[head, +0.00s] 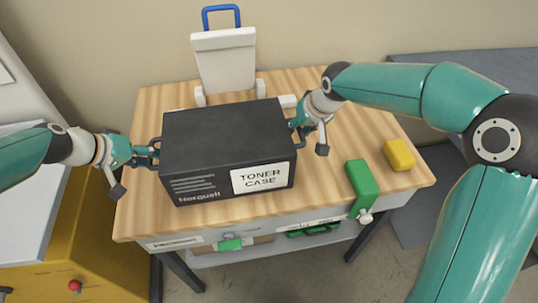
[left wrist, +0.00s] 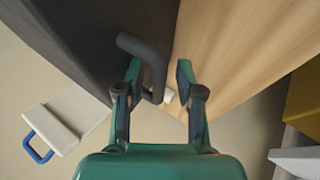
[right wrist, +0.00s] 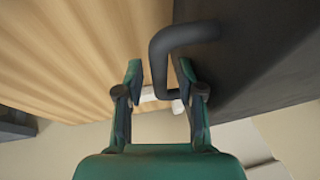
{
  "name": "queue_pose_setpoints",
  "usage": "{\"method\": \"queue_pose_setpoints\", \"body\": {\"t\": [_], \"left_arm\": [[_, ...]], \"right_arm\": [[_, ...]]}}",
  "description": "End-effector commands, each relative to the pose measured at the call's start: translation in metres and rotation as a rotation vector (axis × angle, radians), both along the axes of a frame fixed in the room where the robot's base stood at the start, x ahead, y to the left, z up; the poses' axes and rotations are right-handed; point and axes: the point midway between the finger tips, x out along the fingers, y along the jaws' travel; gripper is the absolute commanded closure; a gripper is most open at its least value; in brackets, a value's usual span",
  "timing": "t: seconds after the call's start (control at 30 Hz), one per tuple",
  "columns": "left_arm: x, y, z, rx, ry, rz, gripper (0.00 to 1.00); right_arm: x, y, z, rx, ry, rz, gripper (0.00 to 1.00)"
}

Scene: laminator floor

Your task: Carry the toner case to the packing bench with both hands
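The toner case (head: 222,135) is a black box with a white "TONER CASE" label. It appears to rest on the wooden top of a bench (head: 400,205), with no gap visible beneath it. Each end has a dark loop handle. My left gripper (head: 147,156) is at the left handle; in the left wrist view its fingers are apart, with the handle (left wrist: 158,68) between them. My right gripper (head: 298,132) is at the right handle; in the right wrist view its fingers are also apart, with the handle (right wrist: 158,65) between them.
A white trolley-like item with a blue handle (head: 221,12) stands behind the case. A green object (head: 362,180) and a yellow block (head: 399,155) lie on the top to the right. A yellow machine (head: 85,245) with a red button is at left. A grey surface is at far right.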

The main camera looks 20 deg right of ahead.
Motion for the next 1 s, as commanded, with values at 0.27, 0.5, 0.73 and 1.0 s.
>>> {"method": "queue_pose_setpoints", "body": {"t": [0.27,0.5,0.73,1.0], "left_arm": [[-0.007,0.009,0.014,-0.002,0.0,-0.001,0.62],[-0.022,0.035,0.051,-0.001,-0.003,0.003,0.62],[-0.036,0.056,0.081,0.001,-0.002,0.002,0.62],[-0.042,0.064,0.092,0.0,0.001,0.001,0.62]], "right_arm": [[0.0,0.001,0.0,0.001,0.001,0.001,0.62],[0.0,0.001,0.0,0.001,0.001,0.002,0.62],[0.0,0.001,0.0,0.001,0.001,0.002,0.62],[-0.003,0.0,0.009,0.001,-0.003,0.001,0.62]]}}
